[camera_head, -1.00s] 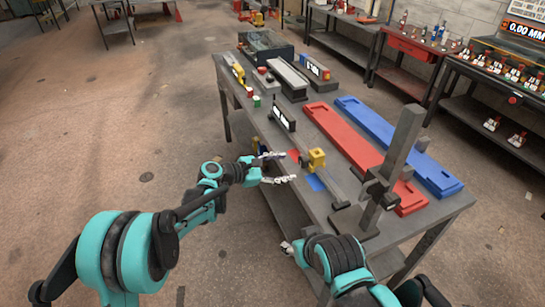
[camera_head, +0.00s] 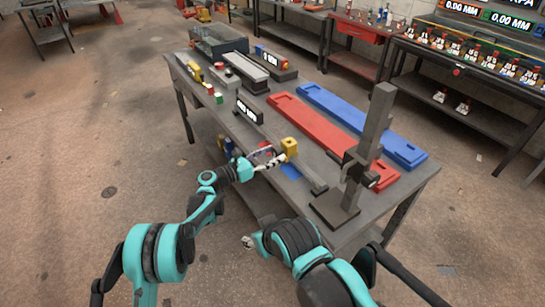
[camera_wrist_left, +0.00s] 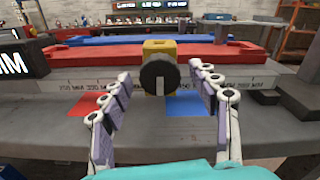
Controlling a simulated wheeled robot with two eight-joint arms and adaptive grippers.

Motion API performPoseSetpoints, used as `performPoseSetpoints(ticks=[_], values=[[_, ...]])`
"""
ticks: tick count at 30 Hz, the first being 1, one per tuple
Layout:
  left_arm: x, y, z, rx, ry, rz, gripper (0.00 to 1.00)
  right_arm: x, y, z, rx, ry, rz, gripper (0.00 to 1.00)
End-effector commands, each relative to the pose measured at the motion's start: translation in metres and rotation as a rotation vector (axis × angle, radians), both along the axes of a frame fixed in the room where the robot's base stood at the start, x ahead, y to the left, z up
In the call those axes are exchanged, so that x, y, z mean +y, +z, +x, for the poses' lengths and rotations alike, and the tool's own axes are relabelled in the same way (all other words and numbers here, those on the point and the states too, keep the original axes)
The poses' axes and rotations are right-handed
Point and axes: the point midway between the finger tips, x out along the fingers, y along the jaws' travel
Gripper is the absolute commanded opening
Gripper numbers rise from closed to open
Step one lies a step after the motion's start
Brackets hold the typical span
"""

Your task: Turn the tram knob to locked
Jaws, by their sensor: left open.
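The tram knob (camera_wrist_left: 159,75) is a round black knob with a pale mark pointing down, on the front of a yellow block (camera_wrist_left: 160,46). The block also shows on the bench in the head view (camera_head: 290,146), where my gripper mostly hides the knob. My left gripper (camera_head: 272,156) is open in front of the block. In the left wrist view its fingers (camera_wrist_left: 160,80) stand either side of the knob, with gaps on both sides. A red patch (camera_wrist_left: 85,104) lies left of the knob and a blue patch (camera_wrist_left: 186,105) right. My right gripper (camera_head: 248,242) is small and unclear, low beside the bench.
A dark upright post (camera_head: 370,140) stands at the bench's right end. Long red (camera_head: 320,130) and blue (camera_head: 350,115) bars lie behind the block. A black display (camera_head: 249,110) stands to its left. Open floor lies in front of the bench.

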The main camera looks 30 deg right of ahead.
Motion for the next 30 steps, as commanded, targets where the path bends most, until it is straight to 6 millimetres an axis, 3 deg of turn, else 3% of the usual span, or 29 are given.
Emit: performPoseSetpoints(ticks=[10, 15, 16, 30], values=[[-0.0049, 0.0005, 0.0006, -0.001, 0.001, 0.0, 0.59, 0.0, -0.0009, 0.0001, 0.0, 0.0, 0.0, 0.49], [-0.0048, 0.0006, 0.0006, -0.001, 0.001, 0.0, 0.14, 0.0, -0.0009, 0.0001, 0.0, 0.0, 0.0, 0.49], [-0.0048, 0.0006, 0.0006, -0.001, 0.001, 0.0, 0.11, 0.0, -0.0009, 0.0001, 0.0, 0.0, 0.0, 0.49], [-0.0047, 0.0002, 0.0007, -0.09, 0.001, 0.007, 0.11, 0.0, -0.0027, 0.0001, 0.0, 0.0, 0.0, 0.49]])
